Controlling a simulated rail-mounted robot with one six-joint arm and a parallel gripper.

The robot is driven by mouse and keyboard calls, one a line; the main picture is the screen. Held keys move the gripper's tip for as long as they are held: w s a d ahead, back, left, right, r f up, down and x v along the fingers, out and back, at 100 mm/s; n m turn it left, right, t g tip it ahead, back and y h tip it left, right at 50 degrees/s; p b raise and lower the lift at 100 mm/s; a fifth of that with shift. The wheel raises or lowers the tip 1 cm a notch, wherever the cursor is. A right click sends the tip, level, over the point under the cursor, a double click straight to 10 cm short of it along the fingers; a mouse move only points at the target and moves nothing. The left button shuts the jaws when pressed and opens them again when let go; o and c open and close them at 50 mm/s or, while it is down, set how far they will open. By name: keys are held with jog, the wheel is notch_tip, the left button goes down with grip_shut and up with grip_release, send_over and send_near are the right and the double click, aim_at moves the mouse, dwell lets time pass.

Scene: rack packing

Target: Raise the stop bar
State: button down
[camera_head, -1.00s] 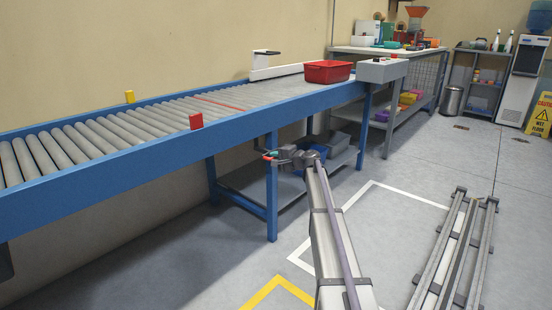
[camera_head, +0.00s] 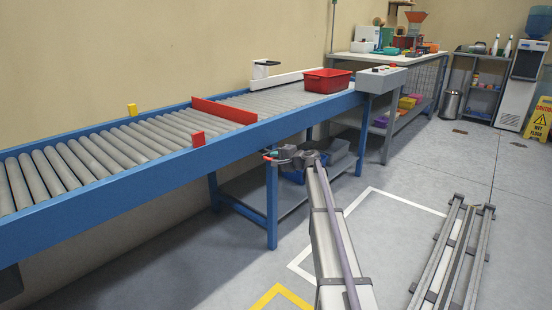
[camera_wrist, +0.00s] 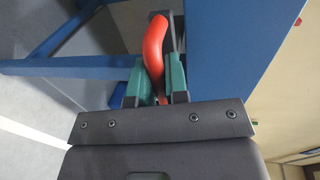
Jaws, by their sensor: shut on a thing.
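The red stop bar (camera_head: 224,110) stands up across the rollers of the blue conveyor (camera_head: 130,173), upstream of the red tote (camera_head: 327,80) in the head view. My gripper (camera_head: 270,156) is at the conveyor's near side, below the side rail. In the wrist view my gripper's green fingers (camera_wrist: 155,88) are shut around a red-orange handle (camera_wrist: 154,45) beside the blue rail. The handle's lower end is hidden between the fingers.
A red tab (camera_head: 198,139) and a yellow tab (camera_head: 132,110) stand on the conveyor's rails. A grey button box (camera_head: 382,79) is at the far end. The floor to the right has marked lines and metal rails.

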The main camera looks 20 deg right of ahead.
jog(key=c, duration=1.1)
grip_release()
jog(key=shift+r, duration=0.25)
jog(key=p+v, duration=0.2)
jog(key=v, duration=0.9)
